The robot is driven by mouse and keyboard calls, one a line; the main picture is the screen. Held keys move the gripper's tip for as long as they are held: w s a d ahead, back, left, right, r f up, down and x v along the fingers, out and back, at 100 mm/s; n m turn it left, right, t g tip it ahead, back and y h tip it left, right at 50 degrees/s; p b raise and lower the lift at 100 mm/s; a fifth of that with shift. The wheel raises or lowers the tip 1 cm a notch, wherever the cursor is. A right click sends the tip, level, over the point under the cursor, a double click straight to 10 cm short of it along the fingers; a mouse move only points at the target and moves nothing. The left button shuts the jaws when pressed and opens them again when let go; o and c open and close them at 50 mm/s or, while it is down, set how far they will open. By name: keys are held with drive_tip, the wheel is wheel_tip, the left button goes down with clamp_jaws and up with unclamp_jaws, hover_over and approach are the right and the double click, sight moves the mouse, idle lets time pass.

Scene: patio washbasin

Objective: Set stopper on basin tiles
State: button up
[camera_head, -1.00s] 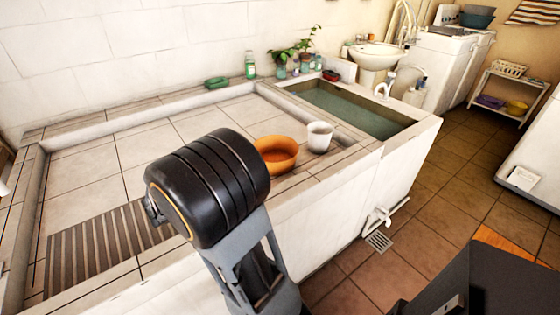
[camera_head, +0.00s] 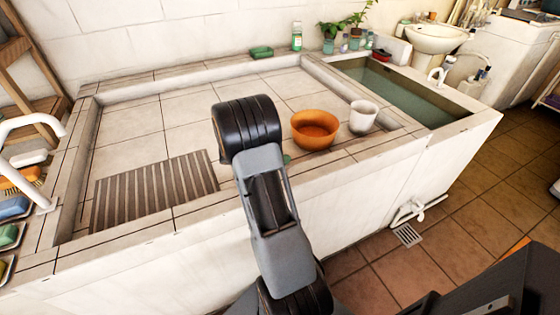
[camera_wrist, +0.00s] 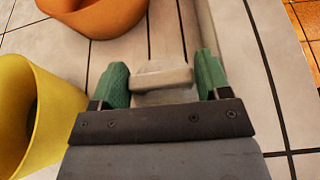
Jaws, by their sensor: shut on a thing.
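My gripper (camera_wrist: 163,86) is low over the basin tiles (camera_head: 180,105) in the wrist view, with its two green fingertips closed on a small pale grey piece, which looks like the stopper (camera_wrist: 162,75). I cannot tell if the stopper touches the tiles. In the head view my arm hides the stopper and most of the gripper; only a bit of green fingertip shows beside the orange bowl (camera_head: 315,130). The orange bowl also shows at the top of the wrist view (camera_wrist: 95,18).
A yellow vessel (camera_wrist: 42,112) stands close on the left in the wrist view. A white cup (camera_head: 363,116) stands right of the orange bowl. A slatted grate (camera_head: 155,190) lies at the basin's left. A water-filled trough (camera_head: 400,90) is at the right. Tiles at the back are clear.

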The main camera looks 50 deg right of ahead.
drive_tip(key=shift+w+d+f, duration=0.3)
drive_tip(key=shift+d+f, duration=0.2)
drive_tip(key=shift+f, duration=1.7)
drive_tip(key=shift+f+b, duration=0.1)
drive_tip(key=shift+b, duration=0.2)
drive_tip(key=o, duration=0.9)
drive_tip(key=shift+o, duration=0.2)
drive_tip(key=v, duration=1.2)
drive_tip(key=shift+a+p, duration=0.1)
drive_tip(key=shift+p, duration=0.25)
